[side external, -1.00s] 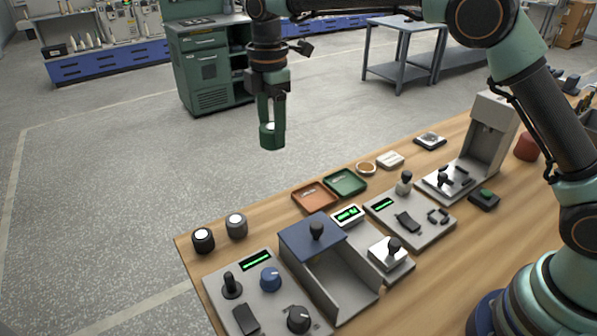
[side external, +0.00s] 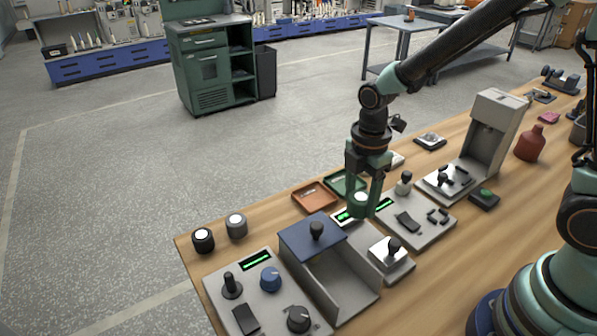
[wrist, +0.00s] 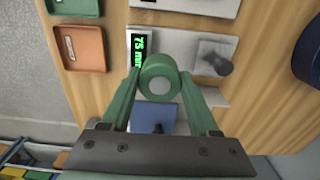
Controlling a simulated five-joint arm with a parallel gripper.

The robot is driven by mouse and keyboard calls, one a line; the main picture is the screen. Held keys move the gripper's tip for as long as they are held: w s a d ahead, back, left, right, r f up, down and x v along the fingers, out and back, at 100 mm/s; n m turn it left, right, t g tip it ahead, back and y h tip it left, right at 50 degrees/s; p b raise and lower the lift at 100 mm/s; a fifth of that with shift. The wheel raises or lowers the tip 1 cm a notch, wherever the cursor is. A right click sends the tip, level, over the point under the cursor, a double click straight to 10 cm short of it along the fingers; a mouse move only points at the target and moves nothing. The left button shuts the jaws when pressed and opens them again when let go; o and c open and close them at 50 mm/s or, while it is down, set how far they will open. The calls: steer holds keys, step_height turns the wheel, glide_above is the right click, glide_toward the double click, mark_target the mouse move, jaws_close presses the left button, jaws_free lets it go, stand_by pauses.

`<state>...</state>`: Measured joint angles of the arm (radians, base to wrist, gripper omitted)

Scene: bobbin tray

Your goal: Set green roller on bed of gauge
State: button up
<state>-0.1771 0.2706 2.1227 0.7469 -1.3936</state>
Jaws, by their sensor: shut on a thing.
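The green roller (side external: 361,204) has a pale round end and is held in my gripper (side external: 366,196). My gripper's green fingers are shut on its two sides; the wrist view also shows the roller (wrist: 158,76) between the fingertips. What looks like the gauge is a grey unit with a lit green display (side external: 346,216) and a silver block with a dark knob (side external: 390,251). In the wrist view the display (wrist: 146,51) and the silver block (wrist: 212,56) lie beyond the roller. The roller appears above this unit; the gap is hard to judge.
A blue-topped open box (side external: 311,232) with a dark knob stands close on the left. A grey control panel (side external: 413,216) lies to the right. Orange (side external: 314,196) and green (side external: 341,182) trays lie behind. A tall grey stand (side external: 493,130) rises farther right.

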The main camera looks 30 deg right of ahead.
steer(key=shift+s+d+f, duration=0.2)
steer(key=shift+s+f, duration=0.05)
steer(key=shift+s, duration=0.3)
steer(key=shift+s+d+f, duration=0.2)
steer(key=shift+s+f, duration=0.05)
steer(key=shift+s, duration=0.25)
steer(key=shift+f, duration=1.2)
steer(key=shift+f, duration=0.8)
steer(key=shift+f, duration=0.6)
steer(key=o, duration=1.5)
steer(key=shift+r, duration=0.15)
